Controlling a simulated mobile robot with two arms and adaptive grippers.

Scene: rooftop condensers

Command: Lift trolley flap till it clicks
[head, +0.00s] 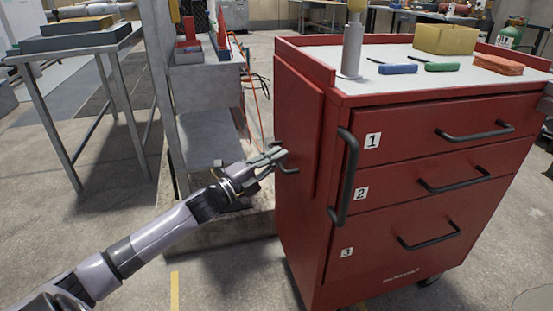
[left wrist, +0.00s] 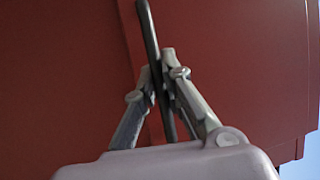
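The red trolley (head: 420,195) stands at the right in the head view. Its flap (head: 300,120) is a red panel hanging down against the trolley's left side. A dark bar handle (head: 289,170) sticks out from the flap's lower part. My left gripper (head: 277,155) is at this handle. In the left wrist view the dark handle (left wrist: 149,30) runs between the two fingers of the left gripper (left wrist: 160,72), which close in on it from both sides near their tips. The flap's red face fills most of that view. My right gripper is not in view.
On the trolley top are a grey post (head: 352,45), a yellow box (head: 445,39), blue (head: 397,69) and green (head: 442,67) handled tools and an orange cloth (head: 498,64). A grey metal stand (head: 208,110) is close left of the trolley. The floor in front is clear.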

